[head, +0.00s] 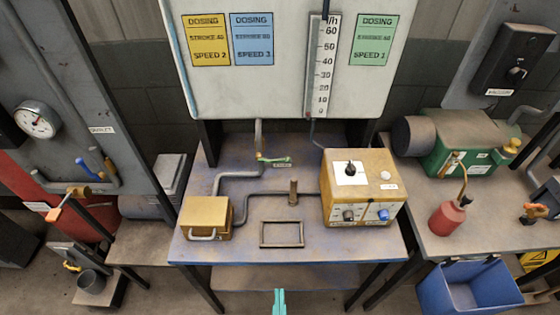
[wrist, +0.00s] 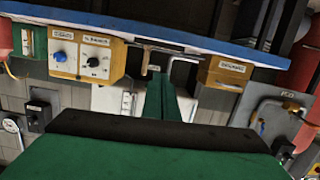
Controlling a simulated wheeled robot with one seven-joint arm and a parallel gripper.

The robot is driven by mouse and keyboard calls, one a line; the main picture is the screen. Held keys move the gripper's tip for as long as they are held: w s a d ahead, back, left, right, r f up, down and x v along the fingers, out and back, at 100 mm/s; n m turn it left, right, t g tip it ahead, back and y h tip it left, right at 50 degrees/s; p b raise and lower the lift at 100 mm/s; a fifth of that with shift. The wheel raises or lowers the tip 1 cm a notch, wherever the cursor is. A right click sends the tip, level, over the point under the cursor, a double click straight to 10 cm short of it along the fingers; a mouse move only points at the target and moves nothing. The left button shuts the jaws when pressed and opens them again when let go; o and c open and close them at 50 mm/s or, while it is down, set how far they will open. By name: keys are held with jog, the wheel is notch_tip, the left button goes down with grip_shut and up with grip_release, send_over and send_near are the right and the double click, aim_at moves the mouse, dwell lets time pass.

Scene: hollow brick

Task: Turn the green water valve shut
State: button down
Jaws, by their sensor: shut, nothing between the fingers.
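The green valve handle (head: 268,159) is small and sits on a grey pipe (head: 259,135) at the back of the blue-edged table (head: 290,258), below the white board. It extends to the right from the pipe, beside a small label (head: 283,164). My gripper (head: 280,300) shows as a teal tip at the bottom centre of the head view, in front of the table and well apart from the valve. In the wrist view its green fingers (wrist: 160,95) are together with nothing between them. I cannot make out the green handle in the wrist view.
A yellow control box (head: 362,190) stands at the table's right, a smaller yellow box (head: 206,218) at its left. A short brown post (head: 293,192) and an empty rectangular frame (head: 282,234) are between them. A red oil can (head: 448,217) and blue bin (head: 468,288) are right.

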jog(key=w+r, duration=0.6)
jog(key=w, duration=0.7)
notch_tip(320, 180, up, 11)
jog(key=n+t, duration=0.1)
send_over(274, 160)
jog(key=s, duration=0.4)
jog(key=shift+w+d+f, duration=0.15)
jog(key=shift+d+f, duration=0.05)
jog(key=shift+f, duration=0.55)
jog(key=shift+w+d+f, duration=0.15)
jog(key=shift+d+f, duration=0.1)
jog(key=shift+f, duration=0.45)
jog(key=shift+w+d+f, duration=0.15)
jog(key=shift+d+f, duration=0.05)
jog(key=shift+f, duration=0.55)
jog(key=shift+d, duration=0.1)
